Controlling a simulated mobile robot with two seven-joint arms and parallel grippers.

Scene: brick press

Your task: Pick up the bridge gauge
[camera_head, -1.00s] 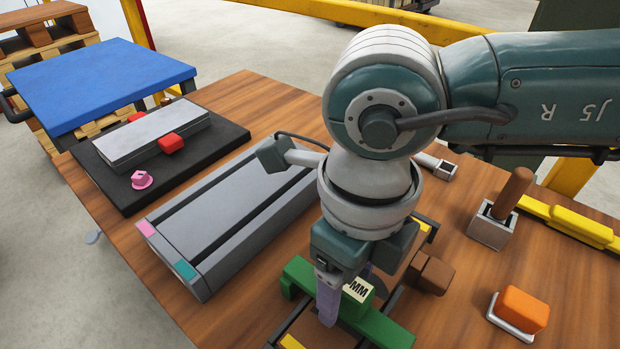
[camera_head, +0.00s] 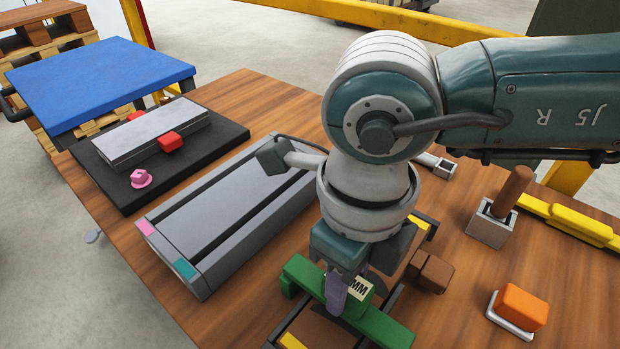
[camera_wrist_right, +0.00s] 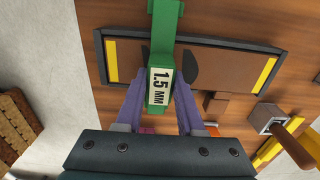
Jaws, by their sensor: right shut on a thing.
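The bridge gauge (camera_head: 382,326) is a green bar with a raised middle block and a pale label. In the right wrist view the gauge (camera_wrist_right: 163,35) runs up the picture and its label reads 1.5 MM. My right gripper (camera_head: 342,293) points down over the gauge's middle. Its purple fingers (camera_wrist_right: 158,97) stand on both sides of the raised block and are shut on it. The gauge lies across a dark-edged tray (camera_wrist_right: 222,42) with yellow end strips; I cannot tell if it touches the tray. My left gripper is not in view.
A long grey fixture (camera_head: 215,220) with pink and teal marks lies left of the gauge. A brown block (camera_head: 431,271), an orange block (camera_head: 522,307) and a holder with a brown handle (camera_head: 491,227) stand to the right. A black mat (camera_head: 221,146) lies farther left.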

